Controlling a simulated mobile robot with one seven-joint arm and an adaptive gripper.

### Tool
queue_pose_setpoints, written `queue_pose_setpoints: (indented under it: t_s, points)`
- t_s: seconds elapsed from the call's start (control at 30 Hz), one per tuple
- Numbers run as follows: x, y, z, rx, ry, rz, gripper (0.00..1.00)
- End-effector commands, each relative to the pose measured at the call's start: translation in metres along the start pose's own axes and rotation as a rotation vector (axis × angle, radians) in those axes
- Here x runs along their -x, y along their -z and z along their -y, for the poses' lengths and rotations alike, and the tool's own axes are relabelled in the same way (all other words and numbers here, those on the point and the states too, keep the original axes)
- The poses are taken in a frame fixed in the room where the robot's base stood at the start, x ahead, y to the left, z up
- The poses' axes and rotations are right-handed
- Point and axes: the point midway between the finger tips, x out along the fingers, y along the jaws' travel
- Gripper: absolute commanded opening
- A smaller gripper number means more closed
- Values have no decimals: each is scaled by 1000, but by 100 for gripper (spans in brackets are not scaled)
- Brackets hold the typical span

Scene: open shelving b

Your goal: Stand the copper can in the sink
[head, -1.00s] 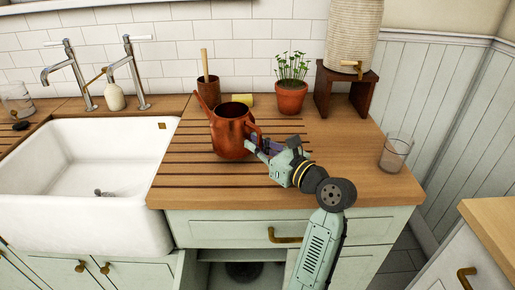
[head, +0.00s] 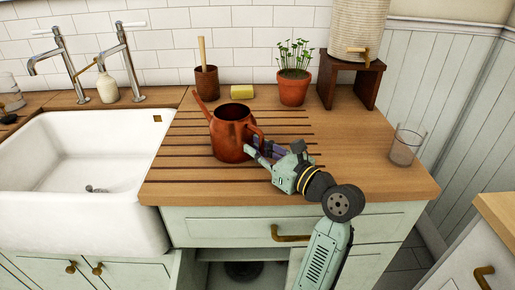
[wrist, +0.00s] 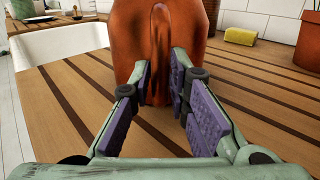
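The copper can (head: 229,135) is a watering can with a spout at its upper left and a loop handle on its right. It stands upright on the grooved wooden counter, right of the sink. My gripper (head: 255,151) is low at its handle side. In the wrist view, the purple pads of my gripper (wrist: 160,86) are on both sides of the can's handle (wrist: 160,50), drawn in close and seemingly shut on it. The contact itself is partly hidden. The white sink (head: 90,215) is at the left and its visible basin holds no object but the drain.
Behind the can are a brown pot with a stick (head: 206,82), a yellow sponge (head: 242,92) and a potted plant (head: 293,88). A glass (head: 405,147) stands at the right. Two taps (head: 130,75) and a soap bottle (head: 107,88) are behind the sink.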

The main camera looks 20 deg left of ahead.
Motion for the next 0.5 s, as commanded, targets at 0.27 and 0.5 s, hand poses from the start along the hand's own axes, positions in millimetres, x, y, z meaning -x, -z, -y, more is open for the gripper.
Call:
queue_pose_setpoints:
  t_s: [0.27,0.5]
  points:
    - [0,0,0,0,0,0,29]
    - [1,-3,0,1,1,1,29]
